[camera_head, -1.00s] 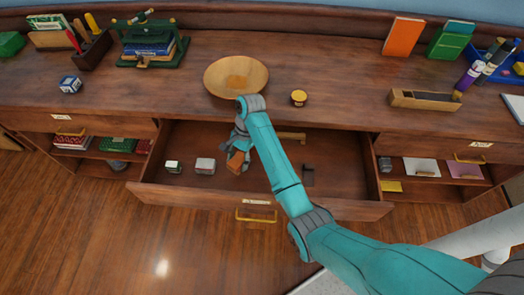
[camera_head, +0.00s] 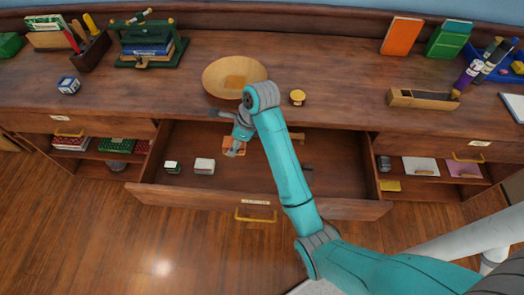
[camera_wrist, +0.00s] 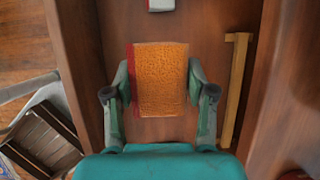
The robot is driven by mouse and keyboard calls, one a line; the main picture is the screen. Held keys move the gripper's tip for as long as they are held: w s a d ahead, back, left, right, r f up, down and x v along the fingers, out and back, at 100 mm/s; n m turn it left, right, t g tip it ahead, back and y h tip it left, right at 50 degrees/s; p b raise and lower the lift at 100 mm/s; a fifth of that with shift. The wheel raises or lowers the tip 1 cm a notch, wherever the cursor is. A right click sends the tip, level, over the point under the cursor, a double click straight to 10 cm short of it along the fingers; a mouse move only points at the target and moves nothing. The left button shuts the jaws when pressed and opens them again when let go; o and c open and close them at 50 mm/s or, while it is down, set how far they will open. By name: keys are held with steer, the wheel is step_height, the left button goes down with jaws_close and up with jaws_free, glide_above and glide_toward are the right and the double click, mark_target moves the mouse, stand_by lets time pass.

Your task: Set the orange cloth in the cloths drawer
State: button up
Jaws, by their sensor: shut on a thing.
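The orange cloth (camera_wrist: 160,78) is a flat square with a red edge along its left side, held between the two fingers of my gripper (camera_wrist: 160,92) in the wrist view. In the head view, my gripper (camera_head: 236,145) and the orange cloth (camera_head: 232,151) show inside the outline of the open middle drawer (camera_head: 330,207), left of its middle. My forearm and wrist hide part of the drawer. The drawer's label is too small to read. I cannot tell whether the cloth touches the drawer floor.
In the drawer lie a white-topped block (camera_head: 204,166), a small green and white block (camera_head: 173,167) and a wooden bar (camera_wrist: 235,90). A wooden bowl (camera_head: 215,75) and a yellow-topped tub (camera_head: 297,97) stand on the desk behind.

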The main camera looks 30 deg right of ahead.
mark_target(235, 171)
step_height(235, 171, down, 16)
steer(key=shift+r, duration=0.1)
stand_by(0.5)
steer(key=o, duration=1)
steer(key=v, duration=1.2)
steer(key=shift+a, duration=0.1)
